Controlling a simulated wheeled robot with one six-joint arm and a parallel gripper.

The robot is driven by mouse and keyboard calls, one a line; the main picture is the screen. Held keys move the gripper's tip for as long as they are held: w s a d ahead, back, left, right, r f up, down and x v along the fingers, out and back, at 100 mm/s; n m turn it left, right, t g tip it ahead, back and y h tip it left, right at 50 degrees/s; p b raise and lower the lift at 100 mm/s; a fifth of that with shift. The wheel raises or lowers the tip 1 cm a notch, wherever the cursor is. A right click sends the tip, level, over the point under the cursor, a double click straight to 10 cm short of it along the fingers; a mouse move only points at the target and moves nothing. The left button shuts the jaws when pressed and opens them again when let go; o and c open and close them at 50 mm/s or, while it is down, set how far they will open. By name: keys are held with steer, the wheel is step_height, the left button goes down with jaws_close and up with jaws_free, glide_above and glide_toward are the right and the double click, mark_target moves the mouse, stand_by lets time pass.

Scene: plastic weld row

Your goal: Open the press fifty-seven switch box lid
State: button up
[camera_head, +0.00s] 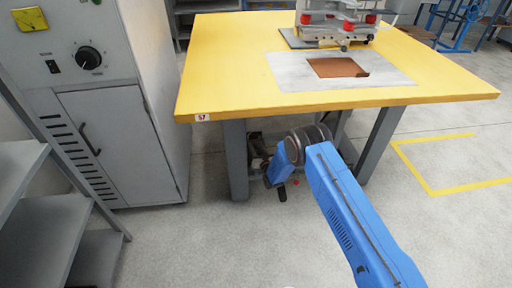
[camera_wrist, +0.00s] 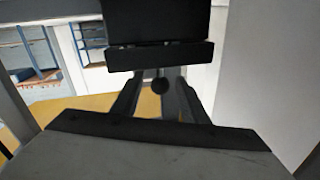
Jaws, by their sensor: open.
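The press table (camera_head: 230,75) has a yellow top and a tag reading 57 on its front edge. My blue arm reaches down to the space under its near edge; my gripper is not clear in the head view. In the wrist view my gripper (camera_wrist: 160,92) is open, its two dark fingers pointing away from the camera. A small dark round knob (camera_wrist: 160,86) shows between the fingers. Just beyond is a black box-like part (camera_wrist: 156,22) with a protruding lower edge (camera_wrist: 158,56). I cannot tell for certain that this is the switch box lid, or whether the fingers touch the knob.
A press (camera_head: 335,25) and a grey plate (camera_head: 290,75) with a brown piece (camera_head: 337,68) are on the table. A grey cabinet (camera_head: 120,140) stands left, with grey shelves (camera_head: 45,215) nearer me. Table legs (camera_head: 236,160) flank my arm. Floor at right is clear.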

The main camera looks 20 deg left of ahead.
steer(key=shift+w+a, duration=0.15)
steer(key=shift+a, duration=0.05)
jaws_close()
steer(key=shift+r, duration=0.15)
